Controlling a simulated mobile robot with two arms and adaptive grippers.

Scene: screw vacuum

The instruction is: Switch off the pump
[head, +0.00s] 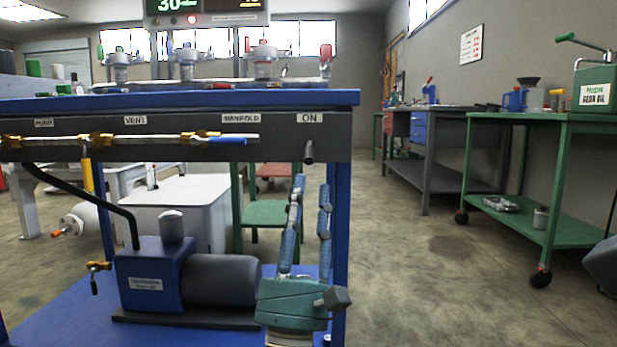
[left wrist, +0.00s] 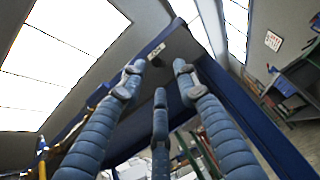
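The pump (head: 150,277) is a blue box with a dark cylindrical motor on the lower blue shelf, at lower left in the head view. A small dark switch lever (head: 309,152) hangs from the bench's front panel under the "ON" label (head: 310,118). The label also shows in the left wrist view (left wrist: 157,51). My left gripper (head: 311,186) points upward below the lever, its blue segmented fingers apart and empty. In the left wrist view its fingertips (left wrist: 157,78) are spread, below the label. The lever is hard to make out there. My right gripper is not in view.
Brass valves and a pipe (head: 130,138) run along the grey front panel (head: 285,133), left of the switch. A black hose (head: 90,194) drops to the pump. A green cart (head: 545,118) stands at right. The floor between is clear.

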